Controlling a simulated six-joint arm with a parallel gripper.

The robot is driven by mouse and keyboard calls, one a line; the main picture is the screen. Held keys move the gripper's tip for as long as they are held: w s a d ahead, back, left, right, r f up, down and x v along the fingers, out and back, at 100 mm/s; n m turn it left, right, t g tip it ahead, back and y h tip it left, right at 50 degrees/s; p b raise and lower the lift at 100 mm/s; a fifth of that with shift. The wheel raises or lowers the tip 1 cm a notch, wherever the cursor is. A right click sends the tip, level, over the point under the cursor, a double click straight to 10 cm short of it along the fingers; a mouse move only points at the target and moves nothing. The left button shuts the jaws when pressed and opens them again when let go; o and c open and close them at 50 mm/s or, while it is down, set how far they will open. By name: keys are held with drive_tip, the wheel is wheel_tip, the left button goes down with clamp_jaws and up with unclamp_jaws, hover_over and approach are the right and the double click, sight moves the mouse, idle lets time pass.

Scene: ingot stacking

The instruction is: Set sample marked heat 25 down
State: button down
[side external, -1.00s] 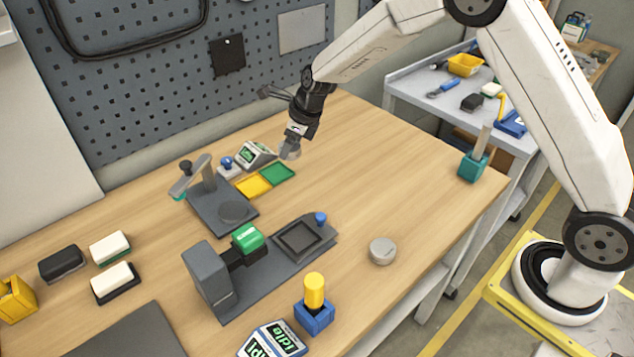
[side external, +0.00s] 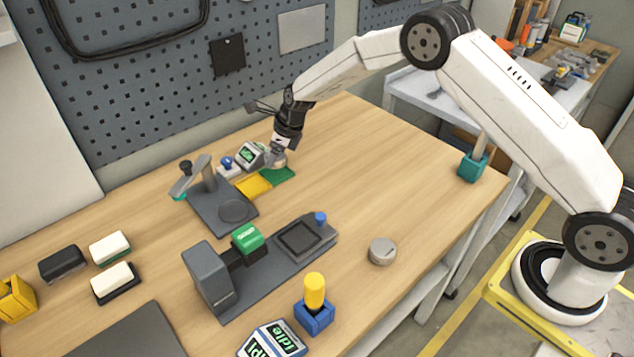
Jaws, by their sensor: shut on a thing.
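My gripper (side external: 278,153) is at the back of the table, shut on a grey round sample (side external: 277,160). The sample is at or just above the far edge of the green pad (side external: 279,176); I cannot tell if it touches. A yellow pad (side external: 253,187) adjoins the green one on the left. A second grey round sample (side external: 382,251) lies alone on the table at the right front. No heat marking is readable on either sample.
A small display (side external: 249,155) and a blue-knobbed stamp (side external: 228,167) stand close left of my gripper. A lever press (side external: 207,196) and a grey fixture with a green block (side external: 247,239) are nearer the front. The table right of the pads is clear.

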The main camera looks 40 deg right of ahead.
sight(276, 163)
drive_tip(key=shift+w+f, duration=0.2)
drive_tip(key=shift+f, duration=1.55)
drive_tip(key=shift+f, duration=0.15)
unclamp_jaws()
drive_tip(key=v, duration=1.2)
